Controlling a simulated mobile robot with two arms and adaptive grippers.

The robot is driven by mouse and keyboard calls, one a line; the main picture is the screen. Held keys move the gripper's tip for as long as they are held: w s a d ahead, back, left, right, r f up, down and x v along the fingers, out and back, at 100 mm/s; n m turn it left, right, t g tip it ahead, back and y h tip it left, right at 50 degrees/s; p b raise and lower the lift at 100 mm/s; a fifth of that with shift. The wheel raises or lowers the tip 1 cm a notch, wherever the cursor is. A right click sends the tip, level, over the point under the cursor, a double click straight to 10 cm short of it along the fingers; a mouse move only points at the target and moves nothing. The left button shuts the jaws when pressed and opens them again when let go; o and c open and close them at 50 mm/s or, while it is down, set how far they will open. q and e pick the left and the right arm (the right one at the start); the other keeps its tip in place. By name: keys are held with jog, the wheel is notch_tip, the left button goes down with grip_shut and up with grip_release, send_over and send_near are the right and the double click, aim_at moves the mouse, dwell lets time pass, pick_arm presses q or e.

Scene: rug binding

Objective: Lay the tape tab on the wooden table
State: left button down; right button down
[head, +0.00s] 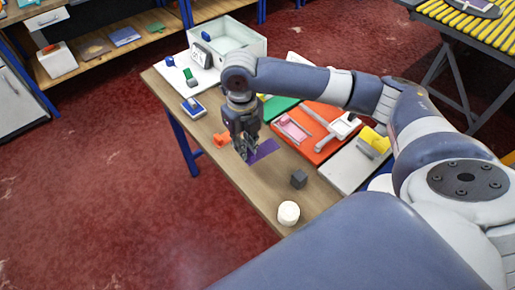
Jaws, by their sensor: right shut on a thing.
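My right gripper (246,154) points down, low over the wooden table (237,180). It is shut on a thin, flat purple piece (264,149), which looks like the tape tab. The piece sticks out to the right of the fingertips. The fingers hide its near part, and I cannot tell whether it touches the table top. My left gripper is not in view.
An orange block (221,140) lies close left of the gripper. A dark grey cube (299,179) and a white roll (288,213) stand toward the near end. A red tray (325,128) with pink and white items lies to the right. A clear bin (236,42) stands at the back.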

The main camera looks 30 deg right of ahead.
jog(key=p, duration=0.2)
send_near(247, 171)
jog(key=shift+n, duration=0.4)
notch_tip(247, 171, down, 5)
jog(key=shift+a+f, duration=0.1)
jog(key=shift+f, duration=0.35)
jog(key=c, duration=1.6)
grip_release()
jog(key=shift+f, duration=0.1)
